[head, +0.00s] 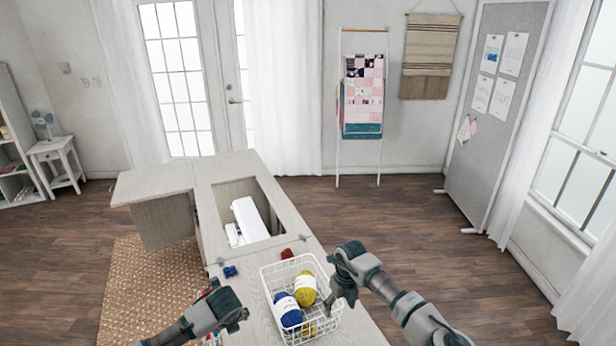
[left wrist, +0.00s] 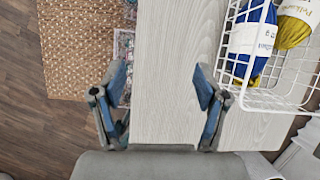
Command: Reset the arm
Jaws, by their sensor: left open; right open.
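My right gripper (head: 342,290) is open and empty beside the right side of the white wire basket (head: 322,322). I cannot tell if it touches the rim. My left gripper (head: 240,318) is at the lower left, left of the basket, over the cabinet's near edge. In the left wrist view the left gripper (left wrist: 163,105) is open, its two fingers apart with only pale wood tabletop between them. The basket (left wrist: 262,100) stands to its right there. It holds a blue yarn ball (head: 288,310) and a yellow yarn ball (head: 305,289).
The sewing cabinet (head: 270,283) has an open well with a white sewing machine (head: 248,220). A small blue item (head: 230,271) and a red item (head: 287,253) lie on the top. A woven rug (head: 150,285) lies left of the cabinet. The floor at right is clear.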

